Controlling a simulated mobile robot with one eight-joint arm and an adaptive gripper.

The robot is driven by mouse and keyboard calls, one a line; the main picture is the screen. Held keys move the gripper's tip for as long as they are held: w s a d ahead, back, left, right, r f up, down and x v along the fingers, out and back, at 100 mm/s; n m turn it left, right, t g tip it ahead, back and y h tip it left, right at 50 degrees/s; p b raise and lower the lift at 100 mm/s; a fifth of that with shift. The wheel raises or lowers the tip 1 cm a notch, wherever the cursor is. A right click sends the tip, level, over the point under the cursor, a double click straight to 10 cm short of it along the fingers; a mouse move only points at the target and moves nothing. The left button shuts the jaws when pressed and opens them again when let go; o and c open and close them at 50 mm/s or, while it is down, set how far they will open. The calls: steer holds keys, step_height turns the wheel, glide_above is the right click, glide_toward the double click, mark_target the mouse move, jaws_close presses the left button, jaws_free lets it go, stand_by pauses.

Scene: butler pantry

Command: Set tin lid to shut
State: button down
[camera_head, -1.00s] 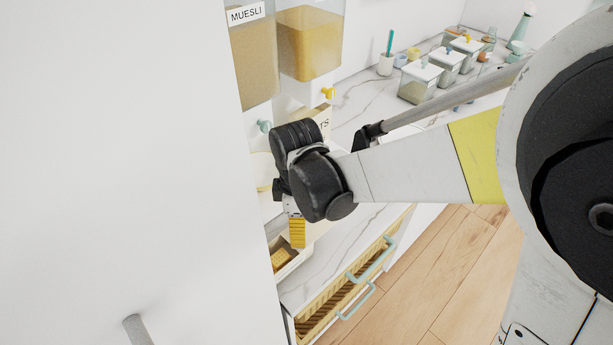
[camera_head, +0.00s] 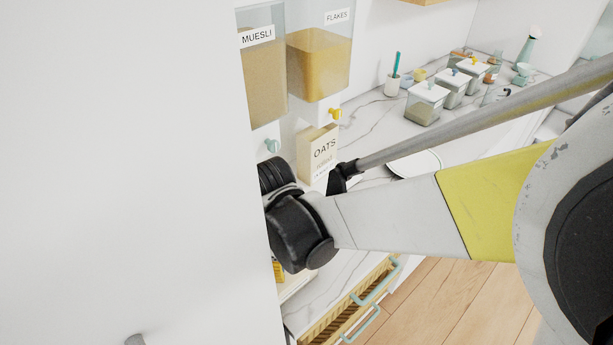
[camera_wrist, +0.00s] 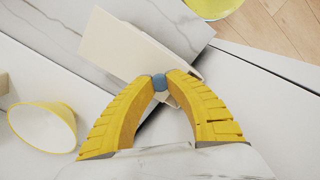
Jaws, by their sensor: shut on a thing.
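In the wrist view, the two yellow fingers of my gripper (camera_wrist: 161,83) are closed on a small blue knob (camera_wrist: 159,82). A pale cream flat-sided piece (camera_wrist: 128,46) lies right behind the knob. It looks like the tin or its lid, but I cannot tell which, nor the lid's angle. In the head view, only a bit of a yellow finger (camera_head: 278,271) shows below the black wrist. The white panel on the left and my wrist hide the tin there.
A white panel (camera_head: 120,170) fills the left of the head view. An OATS box (camera_head: 318,152) and dispensers (camera_head: 318,65) stand behind my wrist. A basket drawer (camera_head: 345,310) is below the counter. A yellow-rimmed bowl (camera_wrist: 42,125) is left of my gripper.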

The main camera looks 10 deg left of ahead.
steer(key=c, duration=1.2)
jaws_free()
steer(key=shift+c, duration=0.2)
step_height(320, 180, up, 12)
